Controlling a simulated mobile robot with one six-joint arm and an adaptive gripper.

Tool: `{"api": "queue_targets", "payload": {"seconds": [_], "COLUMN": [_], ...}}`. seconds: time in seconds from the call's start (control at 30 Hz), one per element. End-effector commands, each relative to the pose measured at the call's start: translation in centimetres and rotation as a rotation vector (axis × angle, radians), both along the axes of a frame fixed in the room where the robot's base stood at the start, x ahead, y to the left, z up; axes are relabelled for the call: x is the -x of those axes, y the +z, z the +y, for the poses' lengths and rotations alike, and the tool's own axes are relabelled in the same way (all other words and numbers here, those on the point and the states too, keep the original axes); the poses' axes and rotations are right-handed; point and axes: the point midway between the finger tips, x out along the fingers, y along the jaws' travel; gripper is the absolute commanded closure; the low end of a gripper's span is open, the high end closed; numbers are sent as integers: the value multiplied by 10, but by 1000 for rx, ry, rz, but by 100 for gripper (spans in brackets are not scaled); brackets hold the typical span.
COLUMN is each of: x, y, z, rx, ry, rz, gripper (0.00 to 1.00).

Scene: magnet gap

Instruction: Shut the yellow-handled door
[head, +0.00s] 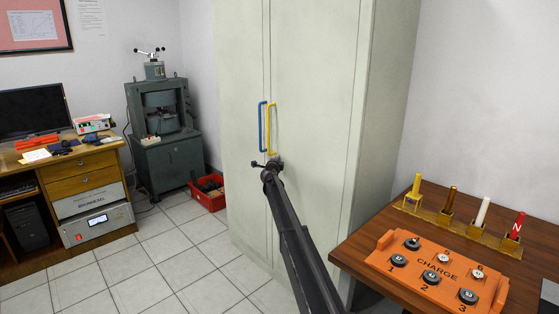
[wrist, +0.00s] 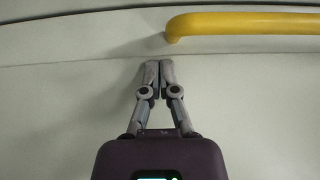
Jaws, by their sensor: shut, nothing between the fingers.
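The yellow-handled door (head: 312,110) is the right door of a tall pale grey cabinet. It looks flush or nearly flush with its neighbour; I cannot tell whether a small gap remains. Its yellow handle (head: 271,128) is an upright bar, and it also shows at the upper right in the wrist view (wrist: 240,23). My gripper (head: 267,164) is at the cabinet front, just below the handles. In the wrist view my gripper (wrist: 160,68) has its fingertips together and empty, beside the handle's end and not around it. Whether the tips touch the door is unclear.
The left door has a blue handle (head: 262,127) close beside the yellow one. A brown table (head: 350,250) with an orange charge tray (head: 430,268) and a rack of coloured rods stands right of the cabinet. A red crate (head: 208,194) lies on the floor to the left. Tiled floor is clear at front left.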

Motion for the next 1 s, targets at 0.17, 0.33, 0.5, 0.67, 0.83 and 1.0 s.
{"api": "queue_targets", "payload": {"seconds": [0.17,0.33,0.5,0.67,0.83,1.0], "x": [-6,-8,-8,-5,5,18], "y": [1,1,1,1,1,2], "z": [-11,-18,-23,-19,-6,15], "rx": [2,3,3,4,3,2], "ry": [-11,-17,-22,-25,-22,-17], "rz": [-1,0,0,0,0,-2], "gripper": [100,100,100,100,100,100]}}
